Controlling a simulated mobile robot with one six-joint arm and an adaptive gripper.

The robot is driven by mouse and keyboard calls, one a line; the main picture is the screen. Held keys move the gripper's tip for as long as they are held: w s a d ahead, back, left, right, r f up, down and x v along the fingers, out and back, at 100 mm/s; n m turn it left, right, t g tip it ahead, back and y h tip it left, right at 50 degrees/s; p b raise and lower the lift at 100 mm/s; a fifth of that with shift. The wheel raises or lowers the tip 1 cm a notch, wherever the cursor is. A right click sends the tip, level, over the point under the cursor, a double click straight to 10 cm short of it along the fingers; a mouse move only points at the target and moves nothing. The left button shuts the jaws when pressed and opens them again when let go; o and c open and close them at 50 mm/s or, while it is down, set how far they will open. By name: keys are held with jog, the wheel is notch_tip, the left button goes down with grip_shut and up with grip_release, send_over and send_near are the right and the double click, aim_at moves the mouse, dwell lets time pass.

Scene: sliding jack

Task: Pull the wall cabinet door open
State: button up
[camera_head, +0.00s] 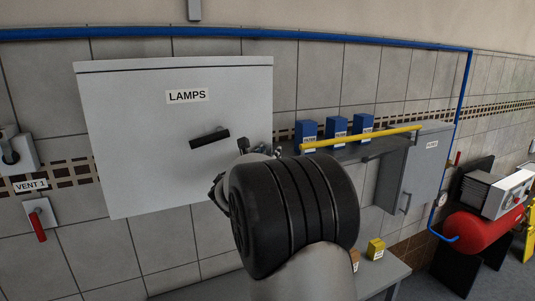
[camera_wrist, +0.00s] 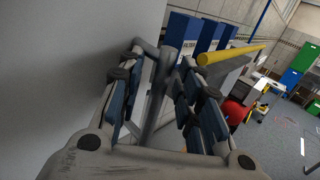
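The wall cabinet, a large pale grey box labelled LAMPS, has a flat door (camera_head: 130,120) that looks shut in the head view. A tilted black handle (camera_head: 209,139) sits on the door. My gripper is at the door's lower right, mostly hidden behind my dark wrist in the head view. In the wrist view, my gripper (camera_wrist: 162,62) is open, its fingers on either side of a grey metal bar (camera_wrist: 158,95). Gaps seem to show beside the bar; contact is unclear. A broad grey surface (camera_wrist: 60,60), apparently the cabinet, fills the left.
Blue boxes (camera_head: 336,131) stand on a shelf right of the cabinet, with a yellow bar (camera_head: 362,138) in front. A smaller grey cabinet (camera_head: 424,165) hangs farther right. A red tank (camera_head: 478,236) stands beyond. A red-handled switch (camera_head: 39,222) is at left.

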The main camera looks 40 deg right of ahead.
jog(key=shift+d, duration=0.2)
grip_shut()
dwell(0.3)
dwell(0.4)
